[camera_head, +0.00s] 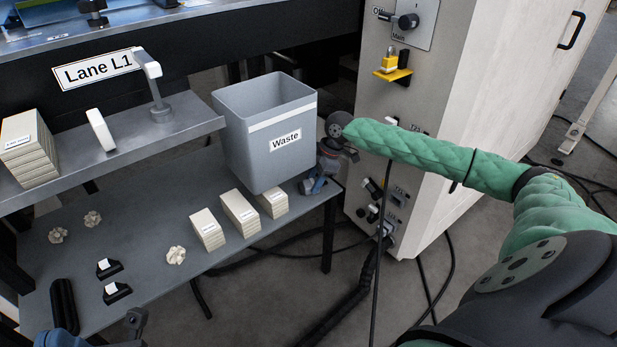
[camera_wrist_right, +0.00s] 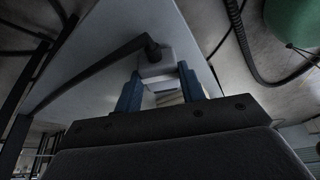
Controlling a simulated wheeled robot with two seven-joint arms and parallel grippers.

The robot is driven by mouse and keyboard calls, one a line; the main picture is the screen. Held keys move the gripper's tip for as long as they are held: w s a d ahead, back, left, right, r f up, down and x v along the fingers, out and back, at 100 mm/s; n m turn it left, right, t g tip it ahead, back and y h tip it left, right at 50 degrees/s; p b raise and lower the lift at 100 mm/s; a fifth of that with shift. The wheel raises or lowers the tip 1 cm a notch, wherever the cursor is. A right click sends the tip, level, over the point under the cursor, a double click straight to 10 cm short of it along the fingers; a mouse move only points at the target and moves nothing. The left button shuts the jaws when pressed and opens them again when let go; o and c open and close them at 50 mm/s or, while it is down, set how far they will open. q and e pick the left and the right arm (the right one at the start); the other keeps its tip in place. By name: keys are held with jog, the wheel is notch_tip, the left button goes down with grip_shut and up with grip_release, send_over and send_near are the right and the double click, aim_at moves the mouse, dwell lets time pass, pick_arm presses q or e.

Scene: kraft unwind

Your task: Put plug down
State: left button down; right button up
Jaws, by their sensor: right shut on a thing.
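My right gripper (camera_head: 316,186) is at the right end of the lower grey shelf, just right of the Waste bin. In the right wrist view its two blue fingers (camera_wrist_right: 160,92) are closed on a light grey plug (camera_wrist_right: 156,66) with a black cable bending away to the left. In the head view the plug is mostly hidden by the wrist and fingers, and I cannot tell whether it touches the shelf (camera_head: 150,285). My left gripper (camera_head: 136,322) shows only in part at the bottom left; its jaws are not clear.
The Waste bin (camera_head: 245,150) stands close beside the right gripper. Small boxes (camera_head: 240,212), crumpled paper (camera_head: 176,255) and two black holders (camera_head: 117,292) are on the shelf. A cabinet (camera_head: 470,110) with switches and sockets stands to the right. Black cables (camera_head: 377,240) hang to the floor.

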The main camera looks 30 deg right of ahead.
jog(key=w, duration=0.3)
jog(key=shift+w+a+b, duration=0.15)
jog(key=shift+w+b, duration=0.05)
jog(key=shift+b, duration=0.1)
jog(key=shift+s+f, duration=0.2)
jog(key=shift+f, duration=0.2)
jog(key=shift+r, duration=0.1)
jog(key=o, duration=1.2)
jog(key=p+v, duration=0.1)
jog(key=v, duration=0.6)
jog(key=shift+r, duration=0.2)
